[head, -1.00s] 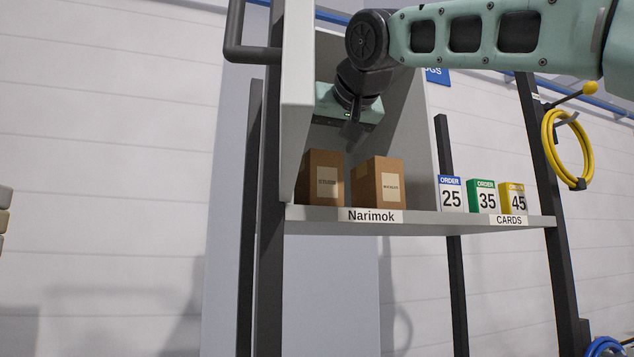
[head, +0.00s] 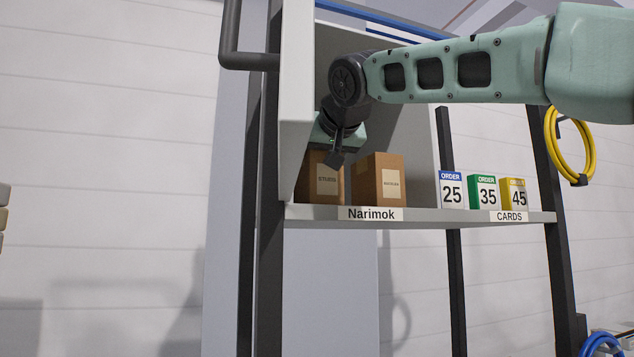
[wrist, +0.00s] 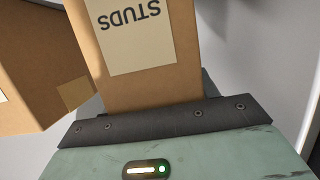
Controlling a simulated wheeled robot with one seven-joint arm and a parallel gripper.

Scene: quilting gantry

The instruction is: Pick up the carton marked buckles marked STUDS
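The carton marked STUDS (head: 314,191) is the left of two brown cartons on the shelf in the head view. In the wrist view the carton (wrist: 183,85) shows its pale label, upside down, directly beyond the dark edge of my gripper. My gripper (head: 336,157) is at the top of this carton, with one dark finger in front of its upper front face. The other finger is hidden, so I cannot tell whether the fingers touch or hold it. The carton stands upright on the shelf.
A second brown carton (head: 363,180) stands close on the right, its label too small to read surely. The shelf (head: 311,213) has a side panel (head: 296,110) at left.

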